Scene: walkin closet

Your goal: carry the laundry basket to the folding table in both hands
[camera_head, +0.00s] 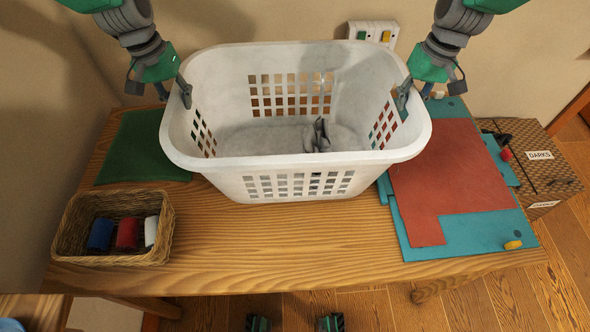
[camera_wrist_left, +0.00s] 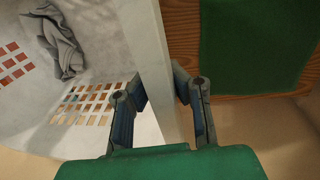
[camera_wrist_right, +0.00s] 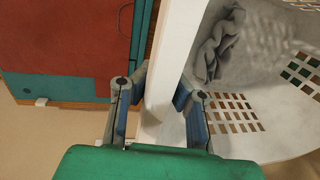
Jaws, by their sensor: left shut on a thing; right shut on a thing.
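The white laundry basket (camera_head: 300,165) is upright over the middle of the wooden folding table (camera_head: 290,240). A crumpled grey cloth (camera_head: 316,135) lies inside it. My left gripper (camera_head: 184,92) is shut on the basket's left rim; the left wrist view shows its fingers (camera_wrist_left: 160,95) on both sides of the rim. My right gripper (camera_head: 404,92) is shut on the right rim, and the right wrist view shows its fingers (camera_wrist_right: 158,95) straddling the wall. I cannot tell whether the basket's base touches the tabletop.
A green cloth (camera_head: 145,148) and a wicker tray (camera_head: 112,258) with several rolls are on the table's left. A red and teal folding board (camera_head: 450,180) lies at right. A box labelled DARKS (camera_head: 540,170) stands beyond. The front middle of the tabletop is clear.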

